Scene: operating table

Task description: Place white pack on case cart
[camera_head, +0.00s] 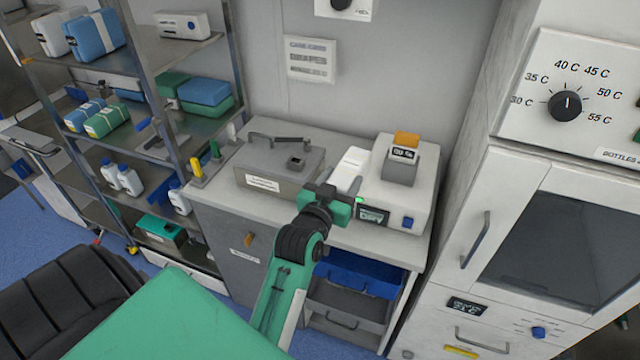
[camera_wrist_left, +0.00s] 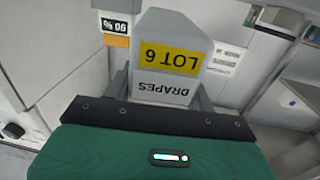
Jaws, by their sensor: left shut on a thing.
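A white pack (camera_wrist_left: 175,42) with a yellow LOT 6 band and the word DRAPES sits between the grey fingers of my left gripper (camera_wrist_left: 162,92) in the left wrist view. Whether the pack touches the counter is hidden. No case cart can be named for certain; a metal trolley (camera_head: 42,138) shows at the left edge. My right gripper is out of view.
A grey lidded case (camera_head: 277,165) and a white device (camera_head: 408,190) with a display stand on the counter (camera_head: 212,185). A shelf rack (camera_head: 172,55) with blue, green and white packs and bottles stands at left. A tall cabinet (camera_head: 525,215) is at right.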

